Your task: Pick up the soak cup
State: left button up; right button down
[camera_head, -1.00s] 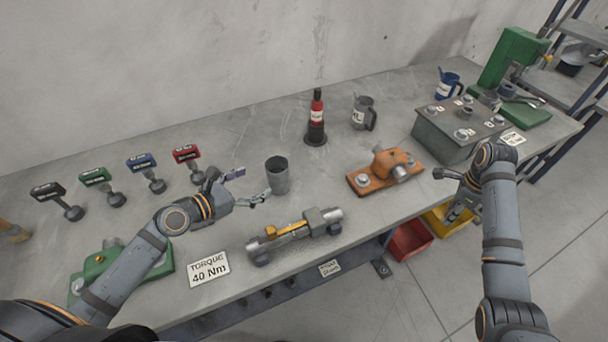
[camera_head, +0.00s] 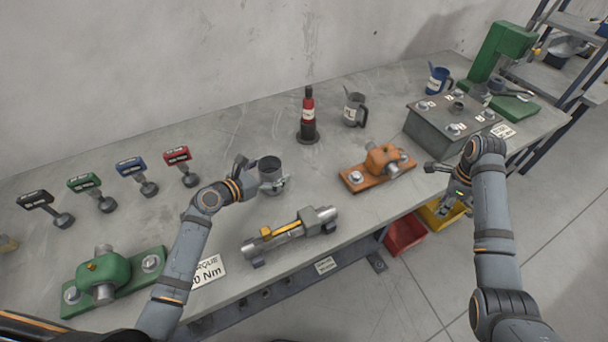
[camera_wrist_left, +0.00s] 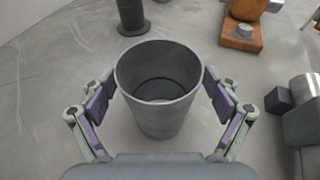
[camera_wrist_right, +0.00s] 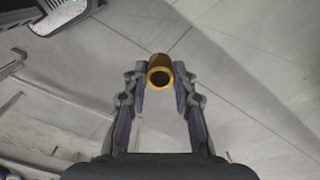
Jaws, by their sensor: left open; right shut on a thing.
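The soak cup (camera_head: 269,165) is a plain grey, open-topped cup standing upright on the bench. It shows large in the left wrist view (camera_wrist_left: 157,88) and looks empty inside. My left gripper (camera_wrist_left: 158,92) is open, with one finger on each side of the cup and small gaps to its wall. In the head view my left gripper (camera_head: 262,180) is at the cup, and its arm partly covers the near side. My right gripper (camera_wrist_right: 160,85) is shut on a small brown cylinder with a gold ring (camera_wrist_right: 159,73), held off the bench over the floor.
A metal shaft fixture (camera_head: 290,235) lies in front of the cup. The red bottle (camera_head: 308,112), grey jug (camera_head: 354,110) and orange bearing block (camera_head: 380,165) stand to its right. Several coloured labelled tools stand at left. A green block (camera_head: 105,275) is at the near left.

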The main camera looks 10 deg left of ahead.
pick_arm(q)
jog(key=shift+s+a, duration=0.1)
jog(key=shift+s, duration=0.05)
jog(key=shift+c, duration=0.8)
pick_arm(e)
jog(key=shift+s+a+r, duration=0.1)
pick_arm(q)
jog(key=shift+c, duration=1.4)
jog(key=c, duration=0.9)
jog(key=shift+r, duration=0.1)
pick_arm(e)
jog(key=shift+r, duration=0.1)
